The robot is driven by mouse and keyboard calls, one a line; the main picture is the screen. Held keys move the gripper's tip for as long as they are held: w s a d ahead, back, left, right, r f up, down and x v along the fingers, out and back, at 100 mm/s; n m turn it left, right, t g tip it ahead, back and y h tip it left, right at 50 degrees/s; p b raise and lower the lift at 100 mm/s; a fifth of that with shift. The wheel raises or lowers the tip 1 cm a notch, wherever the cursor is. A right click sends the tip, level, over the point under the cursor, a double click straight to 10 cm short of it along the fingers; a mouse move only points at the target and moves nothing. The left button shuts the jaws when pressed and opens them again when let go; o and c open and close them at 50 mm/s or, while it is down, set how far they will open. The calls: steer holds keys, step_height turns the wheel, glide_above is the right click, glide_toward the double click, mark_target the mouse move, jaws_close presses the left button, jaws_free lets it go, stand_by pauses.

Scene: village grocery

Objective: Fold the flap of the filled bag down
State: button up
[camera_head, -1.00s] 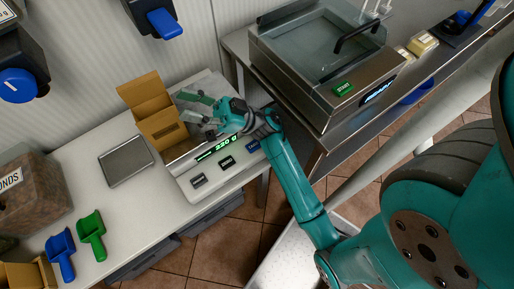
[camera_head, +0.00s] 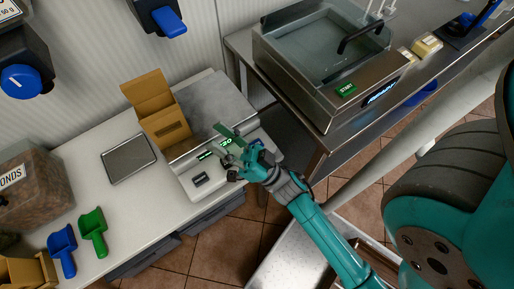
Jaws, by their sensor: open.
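The brown bag (camera_head: 170,133) stands at the left side of the weighing scale's plate, box-like in shape. Its flap (camera_head: 148,90) stands up and leans back, open. Its contents cannot be made out. My gripper (camera_head: 226,142) is open, with its fingers apart and empty. It is over the front right part of the scale (camera_head: 215,180), to the right of the bag and apart from it. It hides part of the scale's green display (camera_head: 205,155).
A grey metal tray (camera_head: 129,158) lies left of the scale. Blue (camera_head: 63,250) and green (camera_head: 93,232) scoops lie at the front left. A vacuum sealer (camera_head: 325,60) stands on the steel counter at right. A dispenser's blue handle (camera_head: 168,23) hangs above.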

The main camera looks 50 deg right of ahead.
steer(key=s+f+m+g+h, duration=0.3)
steer(key=s+f+g+h, duration=0.1)
steer(key=s+f+h, duration=0.3)
steer(key=shift+s+m+h, duration=0.3)
steer(key=shift+s+h, duration=0.3)
steer(key=shift+s, duration=0.45)
steer(key=shift+f+g, duration=0.1)
steer(key=shift+g, duration=0.2)
